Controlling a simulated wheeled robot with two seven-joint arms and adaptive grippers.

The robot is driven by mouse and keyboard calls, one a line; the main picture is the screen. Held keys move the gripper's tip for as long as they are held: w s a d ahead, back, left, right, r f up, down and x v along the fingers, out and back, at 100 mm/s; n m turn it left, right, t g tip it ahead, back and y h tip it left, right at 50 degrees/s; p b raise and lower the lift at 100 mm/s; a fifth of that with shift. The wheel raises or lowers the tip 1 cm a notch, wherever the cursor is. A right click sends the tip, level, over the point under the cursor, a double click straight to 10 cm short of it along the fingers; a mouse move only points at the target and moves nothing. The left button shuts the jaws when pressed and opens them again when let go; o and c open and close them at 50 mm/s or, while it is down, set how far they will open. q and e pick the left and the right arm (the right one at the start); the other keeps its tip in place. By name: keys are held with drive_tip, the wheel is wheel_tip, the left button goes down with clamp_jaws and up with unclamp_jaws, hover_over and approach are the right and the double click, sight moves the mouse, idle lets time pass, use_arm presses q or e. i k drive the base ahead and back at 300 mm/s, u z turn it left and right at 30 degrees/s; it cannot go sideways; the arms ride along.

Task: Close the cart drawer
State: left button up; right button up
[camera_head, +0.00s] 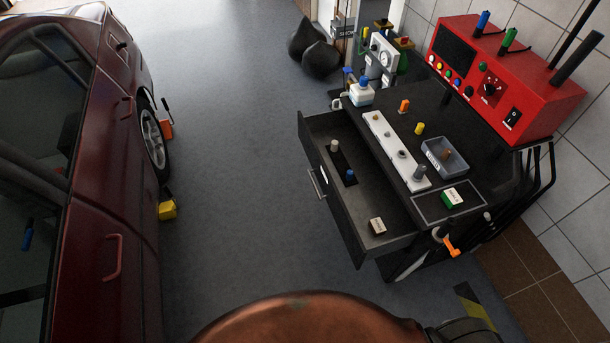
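The tool cart (390,124) is black and stands right of the middle. Its top drawer (372,200) is pulled out toward the left, and its inside shows. A silver handle (318,183) is on the drawer's left-facing front. In the drawer lie a dark holder with a grey knob (334,146) and a blue-topped piece (350,174), and a small pale box (377,226). Neither of my grippers is in view, so I cannot see their state or their distance from the drawer.
A dark red car (100,180) stands at the left, with a yellow chock (167,209) by it. Grey floor (235,150) between car and cart is clear. On the cart are a red control unit (500,80), a white strip (395,150) and a grey tray (444,157). Black bags (313,50) lie behind.

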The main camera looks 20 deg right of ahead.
sight(352, 208)
drive_tip(key=z, duration=0.15)
drive_tip(key=i, duration=0.9)
drive_tip(key=u, duration=0.1)
drive_tip(key=k, duration=0.7)
drive_tip(key=z, duration=1.05)
